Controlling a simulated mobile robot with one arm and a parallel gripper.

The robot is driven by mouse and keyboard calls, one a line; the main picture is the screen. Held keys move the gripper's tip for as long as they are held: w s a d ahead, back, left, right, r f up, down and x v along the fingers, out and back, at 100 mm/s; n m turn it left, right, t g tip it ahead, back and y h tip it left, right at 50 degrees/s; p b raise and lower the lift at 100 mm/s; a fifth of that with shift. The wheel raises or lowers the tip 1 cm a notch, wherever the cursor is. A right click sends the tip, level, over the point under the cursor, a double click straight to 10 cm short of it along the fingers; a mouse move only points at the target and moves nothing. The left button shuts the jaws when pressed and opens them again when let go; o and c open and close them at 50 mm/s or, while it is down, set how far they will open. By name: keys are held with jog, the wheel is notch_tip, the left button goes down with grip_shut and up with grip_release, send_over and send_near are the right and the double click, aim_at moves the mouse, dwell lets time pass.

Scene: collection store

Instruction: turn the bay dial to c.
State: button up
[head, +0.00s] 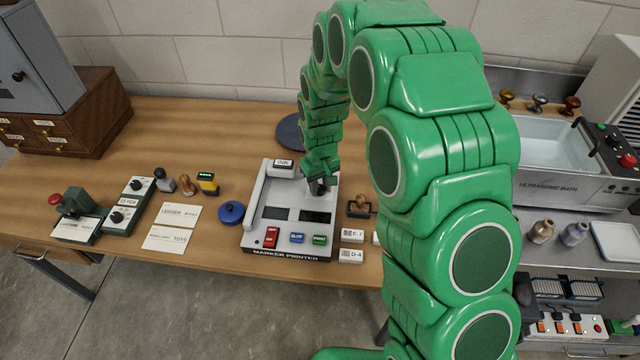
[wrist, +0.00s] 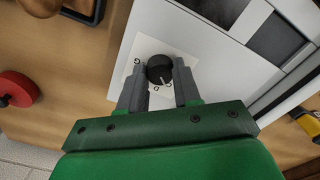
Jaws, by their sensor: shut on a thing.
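The marker printer (head: 265,222) is a pale grey machine on the wooden bench. It has red, blue and green buttons along its front. In the wrist view the bay dial (wrist: 160,67) is a small round black knob with a white pointer line, on a white plate (wrist: 186,63) with small letters. The pointer slants toward the bottom of that view; the letters are too small to read surely. My gripper (wrist: 159,78) is shut on the dial, one grey finger on each side. In the head view my gripper (head: 319,184) is at the printer's right side and mostly hides the dial.
Cards, several stamps and green dial boxes (head: 127,205) lie farther left. An ultrasonic bath (head: 560,190) stands at right.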

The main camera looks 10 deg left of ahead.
aim_at(320, 188)
jog(key=o, duration=1)
jog(key=shift+o, duration=0.2)
jog(key=shift+r, duration=0.1)
notch_tip(320, 188, up, 8)
jog(key=shift+f, duration=0.2)
